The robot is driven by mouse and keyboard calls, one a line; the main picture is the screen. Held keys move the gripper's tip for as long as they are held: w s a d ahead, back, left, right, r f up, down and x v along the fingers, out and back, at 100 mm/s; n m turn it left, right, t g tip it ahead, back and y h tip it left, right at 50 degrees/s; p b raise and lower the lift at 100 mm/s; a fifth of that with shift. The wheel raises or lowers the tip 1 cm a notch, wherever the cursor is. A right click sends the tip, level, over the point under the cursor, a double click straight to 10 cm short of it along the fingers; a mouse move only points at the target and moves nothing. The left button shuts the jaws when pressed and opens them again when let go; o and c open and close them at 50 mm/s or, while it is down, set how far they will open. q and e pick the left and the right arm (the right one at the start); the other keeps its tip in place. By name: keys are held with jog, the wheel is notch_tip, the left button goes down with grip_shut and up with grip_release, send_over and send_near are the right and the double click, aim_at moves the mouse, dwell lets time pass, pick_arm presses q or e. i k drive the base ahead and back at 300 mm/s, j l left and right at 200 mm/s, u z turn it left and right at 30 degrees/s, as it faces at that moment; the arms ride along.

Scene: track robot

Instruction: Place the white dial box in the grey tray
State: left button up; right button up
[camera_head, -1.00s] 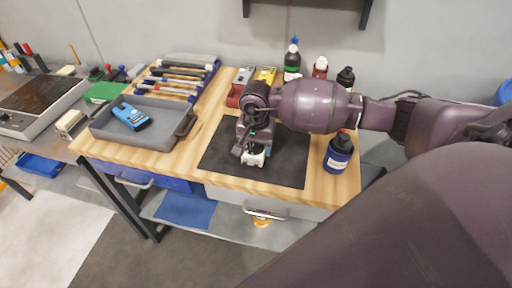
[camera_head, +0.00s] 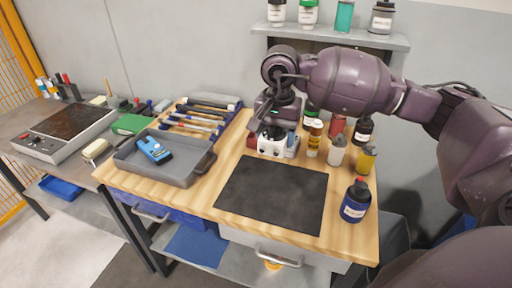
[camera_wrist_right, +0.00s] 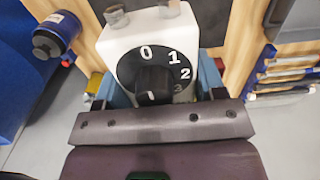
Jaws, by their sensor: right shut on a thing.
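The white dial box (camera_head: 273,143) is held in my right gripper (camera_head: 272,128), raised above the back part of the workbench behind the black mat. In the right wrist view the white dial box (camera_wrist_right: 150,50) fills the space between the fingers, its black dial with numbers facing the camera. My right gripper (camera_wrist_right: 155,95) is shut on it. My left gripper does not show.
The black mat (camera_head: 272,194) is bare. Several bottles stand right of the gripper, and a blue bottle (camera_head: 355,200) stands by the mat's right edge. A tool rack (camera_head: 200,118) lies behind the tray. A wall shelf (camera_head: 330,36) with bottles hangs above.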

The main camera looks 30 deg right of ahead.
aim_at(190, 162)
jog(key=i+j, duration=0.8)
jog(key=i, duration=0.05)
